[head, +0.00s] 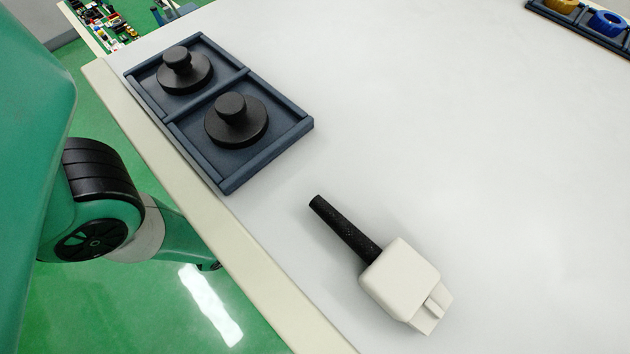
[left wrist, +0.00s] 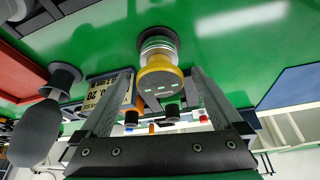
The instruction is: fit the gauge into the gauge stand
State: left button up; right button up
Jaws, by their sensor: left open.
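A white block-shaped piece with a black textured rod (head: 400,285) lies on the table in the lower middle of the head view. Nothing is plainly recognisable as the gauge or the gauge stand; I cannot tell whether this piece is either. My left arm hangs at the left, beyond the table edge, and its gripper is hidden in the head view. In the left wrist view my left gripper (left wrist: 160,95) has its two fingers apart. No object is clearly held between them. My right gripper is not in view.
A dark blue two-compartment tray (head: 272,150) near the table's left edge holds two black knobbed discs (head: 236,120). A dark rack with yellow and blue rings (head: 607,23) is at the top right. The table's middle and right are clear. A yellow-collared object (left wrist: 160,72) shows beyond my fingers.

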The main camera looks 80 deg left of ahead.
pick_arm(q)
jog(key=p+v, duration=0.5)
jog(key=v, duration=0.5)
jog(key=shift+r+p, duration=0.3)
jog(key=shift+p, duration=0.1)
